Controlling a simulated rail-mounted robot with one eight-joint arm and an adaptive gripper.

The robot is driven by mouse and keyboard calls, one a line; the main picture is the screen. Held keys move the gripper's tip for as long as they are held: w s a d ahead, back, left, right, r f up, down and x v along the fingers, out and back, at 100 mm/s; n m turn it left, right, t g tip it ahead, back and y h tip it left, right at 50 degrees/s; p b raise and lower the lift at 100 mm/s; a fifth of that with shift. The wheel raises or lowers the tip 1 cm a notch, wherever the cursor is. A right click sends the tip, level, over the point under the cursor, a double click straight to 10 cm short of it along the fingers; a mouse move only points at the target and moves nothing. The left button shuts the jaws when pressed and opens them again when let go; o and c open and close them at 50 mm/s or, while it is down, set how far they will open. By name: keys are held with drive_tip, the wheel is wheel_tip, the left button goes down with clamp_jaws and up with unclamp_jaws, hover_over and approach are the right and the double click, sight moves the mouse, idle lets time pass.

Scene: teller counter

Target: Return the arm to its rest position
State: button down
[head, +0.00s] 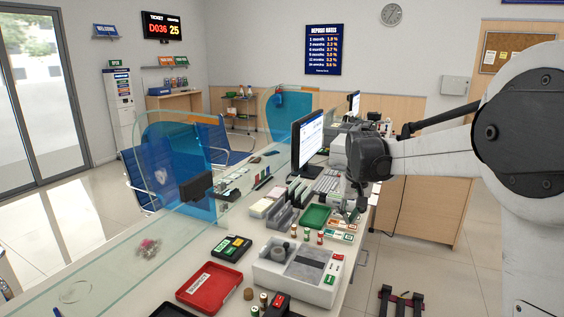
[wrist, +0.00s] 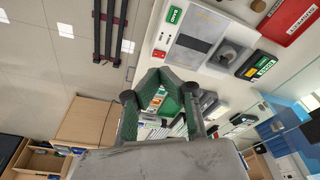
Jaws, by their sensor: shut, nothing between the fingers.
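My arm reaches in from the right of the head view. My gripper (head: 352,212) points down over the far part of the teller counter (head: 222,262), near the green tray and the keyboard. In the wrist view, the two fingers of my gripper (wrist: 160,74) meet at their tips, with nothing held between them. How high the fingertips are above the counter is hard to tell.
A white coin device (head: 296,272), a red tray (head: 209,287), a green tray (head: 315,217), a monitor (head: 307,142) and a keyboard (head: 327,184) crowd the counter. A glass screen (head: 120,248) runs along its left side. The floor (head: 440,262) at right is mostly clear.

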drive_tip(key=s+r+t+b, duration=0.1)
drive_tip(key=s+r, duration=0.4)
drive_tip(key=s, duration=0.6)
drive_tip(key=s+f+t+b, duration=0.1)
drive_tip(key=s+f+t, duration=0.1)
drive_tip(key=s, duration=1.1)
drive_tip(key=s+f+t+b, duration=0.2)
drive_tip(key=s+f, duration=0.3)
drive_tip(key=s, duration=0.8)
drive_tip(key=shift+s+f+m, duration=0.3)
drive_tip(key=shift+s+m, duration=0.05)
drive_tip(key=shift+m, duration=0.05)
